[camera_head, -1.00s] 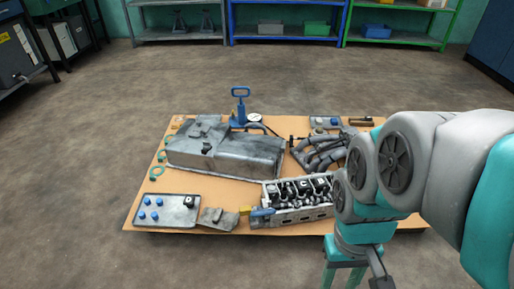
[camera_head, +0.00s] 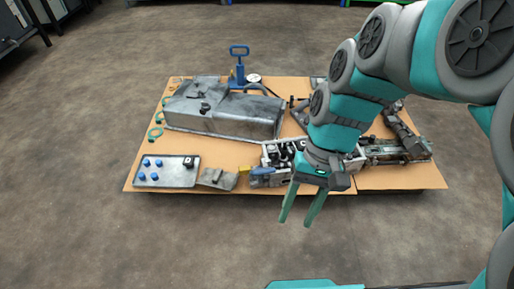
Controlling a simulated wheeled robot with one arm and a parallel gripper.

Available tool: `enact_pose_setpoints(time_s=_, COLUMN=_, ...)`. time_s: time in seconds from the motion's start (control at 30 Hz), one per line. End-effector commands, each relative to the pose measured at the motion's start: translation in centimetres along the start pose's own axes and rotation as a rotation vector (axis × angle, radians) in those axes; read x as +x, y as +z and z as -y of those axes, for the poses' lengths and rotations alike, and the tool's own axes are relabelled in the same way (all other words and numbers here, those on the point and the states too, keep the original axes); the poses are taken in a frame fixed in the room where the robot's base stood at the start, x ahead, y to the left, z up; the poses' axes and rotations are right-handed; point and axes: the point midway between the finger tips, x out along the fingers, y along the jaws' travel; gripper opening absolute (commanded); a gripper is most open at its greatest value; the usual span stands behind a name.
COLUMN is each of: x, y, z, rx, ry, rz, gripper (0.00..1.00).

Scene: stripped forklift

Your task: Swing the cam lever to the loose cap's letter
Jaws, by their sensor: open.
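My gripper (camera_head: 296,223) hangs at the front edge of the board, its two green fingers apart and empty, pointing down. It is right of and nearer than a lever with a blue handle (camera_head: 262,171), which sticks out at the left end of the cylinder head (camera_head: 283,155). I take this for the cam lever. My wrist hides part of the head. A small dark block (camera_head: 189,161), perhaps the loose cap, sits at the right of a grey tray (camera_head: 168,182). No letter is readable on it or by the lever.
Several blue pieces (camera_head: 147,163) are on the tray. A grey bracket (camera_head: 216,178) lies between tray and lever, with a yellow piece (camera_head: 244,170) beside it. A large grey pan (camera_head: 222,115) and a blue hand pump (camera_head: 239,62) stand behind. Floor in front is clear.

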Motion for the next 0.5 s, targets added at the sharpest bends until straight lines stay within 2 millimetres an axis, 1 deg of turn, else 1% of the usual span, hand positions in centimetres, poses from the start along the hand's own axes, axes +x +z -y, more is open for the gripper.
enact_pose_setpoints(time_s=0.03, x=0.5, y=-1.0, z=0.7, rx=0.015, ry=-0.035, rz=0.036, gripper=0.50)
enact_pose_setpoints(time_s=0.23, x=0.7, y=-4.8, z=3.5, rx=0.080, ry=-0.182, rz=0.161, gripper=0.50)
enact_pose_setpoints(time_s=0.37, x=0.8, y=-7.5, z=4.8, rx=0.130, ry=-0.276, rz=0.243, gripper=0.50)
enact_pose_setpoints(time_s=0.5, x=1.0, y=-10.8, z=5.8, rx=0.191, ry=-0.378, rz=0.330, gripper=0.50)
